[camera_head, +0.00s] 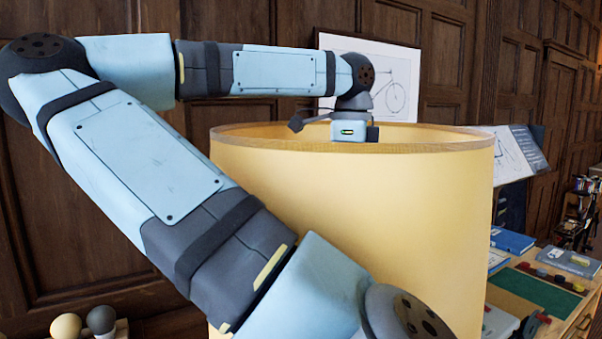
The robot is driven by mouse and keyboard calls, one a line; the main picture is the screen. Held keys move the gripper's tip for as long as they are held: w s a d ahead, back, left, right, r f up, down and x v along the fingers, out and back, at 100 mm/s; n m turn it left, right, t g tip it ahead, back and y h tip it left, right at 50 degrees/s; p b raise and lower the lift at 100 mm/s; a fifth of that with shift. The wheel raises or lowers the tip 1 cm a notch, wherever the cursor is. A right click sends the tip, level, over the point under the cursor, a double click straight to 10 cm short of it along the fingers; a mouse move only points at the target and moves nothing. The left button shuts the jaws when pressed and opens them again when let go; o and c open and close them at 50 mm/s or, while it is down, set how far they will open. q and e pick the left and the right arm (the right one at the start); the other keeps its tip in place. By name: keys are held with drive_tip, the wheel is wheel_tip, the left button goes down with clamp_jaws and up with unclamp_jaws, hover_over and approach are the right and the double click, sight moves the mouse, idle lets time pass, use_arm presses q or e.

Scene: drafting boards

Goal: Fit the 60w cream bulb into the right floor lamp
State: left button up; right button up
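A large cream-yellow lampshade (365,215), open at the top, fills the middle of the head view; it looks like that of the floor lamp. Its socket and stand are hidden. My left gripper (349,131) is at the shade's top opening, pointing down. Only its upper body shows above the rim; its fingers are hidden behind the shade wall, so I cannot tell whether they hold a bulb. A cream round bulb (65,327) shows at the lower left edge, beside a grey one (101,320). No wattage marks are readable. My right gripper is not in view.
My arm crosses the left half and covers part of the shade. A wooden table (568,327) at the right holds a blue book (511,240), a green mat (546,293) and small items. A bicycle drawing (405,60) stands behind the shade. Dark panelled walls close the back.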

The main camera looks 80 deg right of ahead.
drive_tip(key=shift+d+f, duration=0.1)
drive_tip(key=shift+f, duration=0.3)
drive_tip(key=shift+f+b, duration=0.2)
drive_tip(key=shift+b, duration=0.3)
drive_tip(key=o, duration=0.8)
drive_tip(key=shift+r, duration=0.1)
